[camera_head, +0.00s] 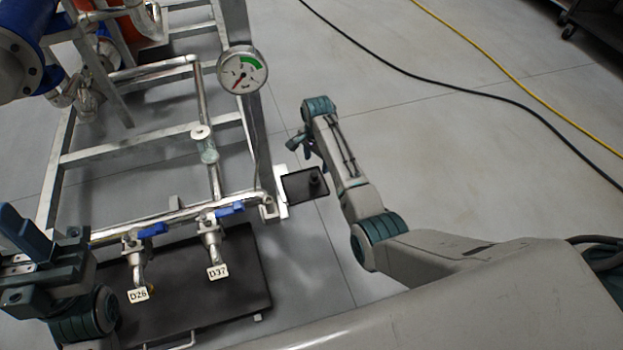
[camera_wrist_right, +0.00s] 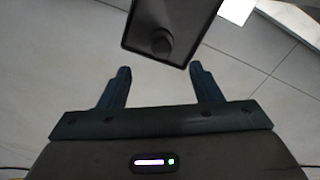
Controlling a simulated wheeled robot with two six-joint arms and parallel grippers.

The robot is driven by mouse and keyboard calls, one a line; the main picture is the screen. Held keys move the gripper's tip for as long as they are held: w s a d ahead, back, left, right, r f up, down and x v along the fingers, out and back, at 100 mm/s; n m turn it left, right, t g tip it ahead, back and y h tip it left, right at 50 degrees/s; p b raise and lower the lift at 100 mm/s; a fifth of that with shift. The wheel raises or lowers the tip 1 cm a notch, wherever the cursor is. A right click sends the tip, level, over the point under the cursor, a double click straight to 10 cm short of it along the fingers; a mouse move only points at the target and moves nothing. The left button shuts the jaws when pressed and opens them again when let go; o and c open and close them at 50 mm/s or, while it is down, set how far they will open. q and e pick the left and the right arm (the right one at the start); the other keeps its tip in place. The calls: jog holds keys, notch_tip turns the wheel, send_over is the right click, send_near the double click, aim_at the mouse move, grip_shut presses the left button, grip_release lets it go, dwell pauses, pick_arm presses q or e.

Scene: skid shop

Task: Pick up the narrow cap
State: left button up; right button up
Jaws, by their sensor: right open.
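The narrow cap (camera_head: 314,177) is a small dark upright piece on a small dark tray (camera_head: 296,189) beside the skid's upright post. In the right wrist view the cap (camera_wrist_right: 162,42) shows as a dark round-topped piece on the tray (camera_wrist_right: 206,14). My right gripper (camera_head: 306,148) is above and close to the tray in the head view. In the right wrist view the right gripper (camera_wrist_right: 160,85) is open, nothing between its fingers, with the cap beyond the fingertips, apart from them. My left gripper (camera_head: 22,238) is at the left edge, its jaws unclear.
A metal skid frame (camera_head: 150,150) with a gauge (camera_head: 242,71) stands left of the tray. Blue-handled valves tagged D26 (camera_head: 138,295) and D37 (camera_head: 217,272) hang above a large black tray (camera_head: 190,315).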

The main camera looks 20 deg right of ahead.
aim_at(314, 174)
notch_tip(314, 174, down, 4)
jog(key=shift+r+b, duration=0.15)
jog(key=shift+b, duration=0.35)
jog(key=f+b, duration=0.2)
jog(key=f, duration=0.3)
jog(key=shift+s+a+b, duration=0.1)
jog(key=shift+a+b, duration=0.3)
jog(key=shift+r, duration=0.1)
jog(key=c, duration=1)
